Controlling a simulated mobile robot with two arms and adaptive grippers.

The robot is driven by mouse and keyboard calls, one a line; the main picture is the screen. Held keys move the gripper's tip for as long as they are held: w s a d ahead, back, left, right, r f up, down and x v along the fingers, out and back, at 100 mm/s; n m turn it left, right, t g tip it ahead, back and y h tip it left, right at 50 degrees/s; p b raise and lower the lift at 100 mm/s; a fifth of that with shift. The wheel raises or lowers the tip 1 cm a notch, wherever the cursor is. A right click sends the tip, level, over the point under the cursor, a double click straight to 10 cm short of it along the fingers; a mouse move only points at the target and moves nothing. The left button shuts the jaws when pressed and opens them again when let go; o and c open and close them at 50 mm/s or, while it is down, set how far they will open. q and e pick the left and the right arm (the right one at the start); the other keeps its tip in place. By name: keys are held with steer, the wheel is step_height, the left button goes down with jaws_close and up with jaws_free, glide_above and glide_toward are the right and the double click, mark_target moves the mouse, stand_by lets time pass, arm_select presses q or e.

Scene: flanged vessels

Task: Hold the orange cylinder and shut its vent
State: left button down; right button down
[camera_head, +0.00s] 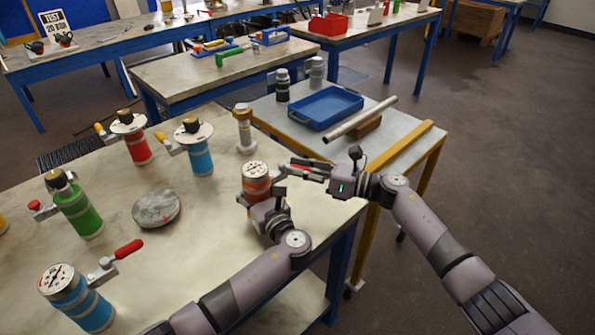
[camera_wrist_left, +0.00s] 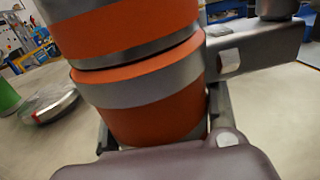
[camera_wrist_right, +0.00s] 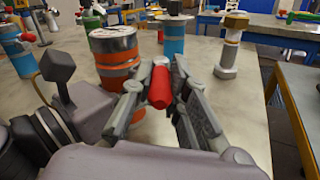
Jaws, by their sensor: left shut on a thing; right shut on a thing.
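The orange cylinder (camera_head: 256,186) stands upright near the right end of the workbench, with a gauge on its top. My left gripper (camera_head: 254,199) is shut around its body; in the left wrist view the orange body with grey bands (camera_wrist_left: 150,95) fills the space between the fingers. My right gripper (camera_head: 303,170) is at the cylinder's right side, shut on the red vent handle (camera_wrist_right: 160,87). The handle shows between the fingers in the right wrist view, pointing toward that camera. The vent's joint with the cylinder is mostly hidden by the fingers.
On the same bench (camera_head: 190,245) stand a green vessel (camera_head: 78,207), a red one (camera_head: 137,147), two blue ones (camera_head: 80,302) (camera_head: 198,156), a round metal disc (camera_head: 156,208) and a bolt-like post (camera_head: 244,130). A side table holds a blue tray (camera_head: 326,108) and a metal pipe (camera_head: 360,119).

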steer(key=shift+w+d+f+n+g, duration=0.1)
steer(key=shift+w+d+n+g, duration=0.35)
steer(key=shift+w+g, duration=0.25)
steer(key=shift+n+g+y, duration=0.25)
steer(key=shift+g+y, duration=0.05)
steer(key=c, duration=1.8)
jaws_free()
steer(key=shift+s, duration=0.1)
steer(key=shift+o, duration=1.4)
steer(key=shift+s+a, duration=0.1)
steer(key=s+d, duration=0.2)
steer(key=d, duration=1)
steer(key=shift+c, duration=0.3)
